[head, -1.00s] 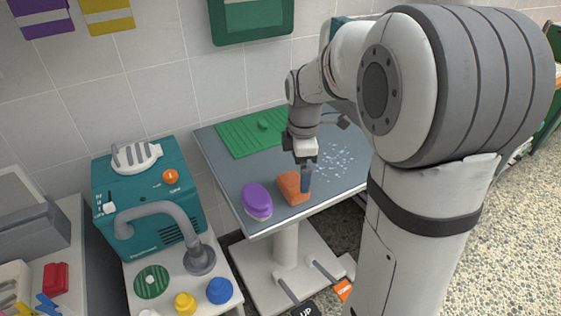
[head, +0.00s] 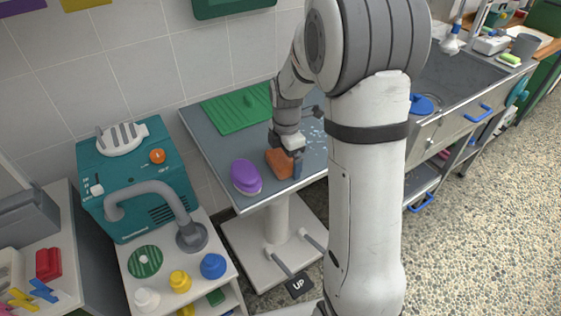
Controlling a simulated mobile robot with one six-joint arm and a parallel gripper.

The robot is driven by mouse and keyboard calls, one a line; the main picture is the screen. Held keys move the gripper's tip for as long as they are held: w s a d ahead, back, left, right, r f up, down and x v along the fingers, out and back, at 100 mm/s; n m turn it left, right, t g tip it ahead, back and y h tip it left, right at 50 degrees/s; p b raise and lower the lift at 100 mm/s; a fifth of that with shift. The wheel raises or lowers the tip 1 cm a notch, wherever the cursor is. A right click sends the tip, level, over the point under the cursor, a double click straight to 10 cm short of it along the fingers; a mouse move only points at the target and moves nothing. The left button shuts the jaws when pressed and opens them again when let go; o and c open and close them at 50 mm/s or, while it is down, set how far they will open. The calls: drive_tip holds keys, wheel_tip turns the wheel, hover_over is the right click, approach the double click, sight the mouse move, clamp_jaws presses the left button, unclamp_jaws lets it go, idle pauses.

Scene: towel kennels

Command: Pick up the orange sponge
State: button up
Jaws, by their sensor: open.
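The orange sponge (head: 279,164) lies on the grey table (head: 213,169) near its front edge. My gripper (head: 291,164) points down at the sponge, with one dark finger in front of the sponge's right end. The gripper's body covers part of the sponge's upper right. The jaws are open, and the far finger is hidden, so I cannot tell whether either finger touches the sponge.
A purple brush-like item (head: 245,177) lies just left of the sponge. A green mat (head: 236,112) covers the table's back. A teal machine (head: 130,180) with a grey hose stands left. A sink counter (head: 455,90) is at right.

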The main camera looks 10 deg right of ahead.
drive_tip(key=c, duration=0.8)
drive_tip(key=shift+r, duration=0.15)
wheel_tip(320, 180, up, 10)
drive_tip(key=shift+f, duration=0.1)
